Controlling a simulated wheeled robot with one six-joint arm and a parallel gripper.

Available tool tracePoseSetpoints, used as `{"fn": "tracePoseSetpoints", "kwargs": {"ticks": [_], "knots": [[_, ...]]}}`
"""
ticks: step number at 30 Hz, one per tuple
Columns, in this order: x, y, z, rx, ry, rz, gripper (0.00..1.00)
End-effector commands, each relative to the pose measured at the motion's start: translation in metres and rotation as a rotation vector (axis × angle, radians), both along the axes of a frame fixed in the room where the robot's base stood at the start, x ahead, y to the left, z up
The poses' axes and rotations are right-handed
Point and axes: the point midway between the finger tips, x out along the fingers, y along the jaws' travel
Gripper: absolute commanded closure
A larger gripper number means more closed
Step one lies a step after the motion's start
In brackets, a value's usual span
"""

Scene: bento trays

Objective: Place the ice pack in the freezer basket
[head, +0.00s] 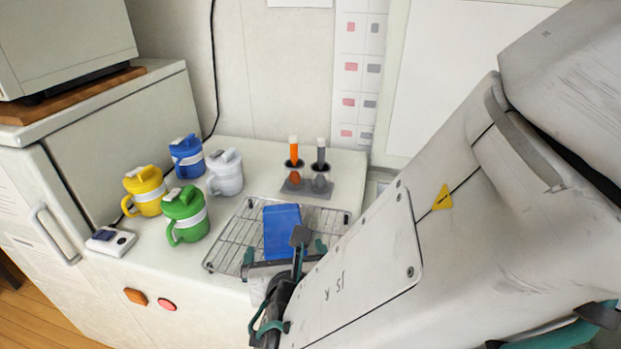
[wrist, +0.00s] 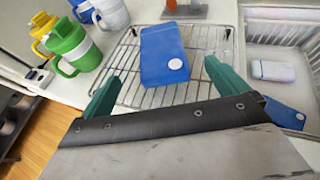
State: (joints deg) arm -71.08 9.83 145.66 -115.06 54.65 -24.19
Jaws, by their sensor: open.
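A blue ice pack (head: 282,230) lies flat on a wire rack on the white counter. In the wrist view the ice pack (wrist: 164,54) shows a white round spot near its closer end. My gripper (head: 284,251) is at the near side of the rack, open and empty. In the wrist view its two teal fingers (wrist: 160,72) point toward the pack, one to either side, with the pack mostly beyond the tips. The white wire freezer basket (wrist: 275,28) is right of the rack in the wrist view. My arm hides it in the head view.
The basket holds a white block (wrist: 272,71) and another blue piece (wrist: 286,113). Yellow (head: 145,190), green (head: 186,214), blue (head: 187,156) and white (head: 225,172) mugs stand left of the rack (head: 228,237). A grey holder (head: 308,187) with two tubes stands behind it.

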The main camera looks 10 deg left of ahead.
Motion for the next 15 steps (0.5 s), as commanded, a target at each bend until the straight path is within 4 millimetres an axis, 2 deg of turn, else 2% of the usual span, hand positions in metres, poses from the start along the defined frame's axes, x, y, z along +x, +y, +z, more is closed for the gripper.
{"fn": "tracePoseSetpoints", "kwargs": {"ticks": [3,6,10,11,13,14,15], "knots": [[-0.012,-0.003,0.005,0.002,0.000,0.002,0.01],[-0.016,-0.005,0.007,0.001,0.001,0.000,0.01],[-0.008,-0.014,0.012,0.021,0.007,-0.050,0.01],[-0.002,-0.021,0.016,0.038,0.011,-0.086,0.01],[0.018,-0.049,0.028,0.102,0.025,-0.219,0.01],[0.028,-0.067,0.034,0.140,0.033,-0.298,0.01],[0.040,-0.094,0.043,0.201,0.045,-0.417,0.01]]}}
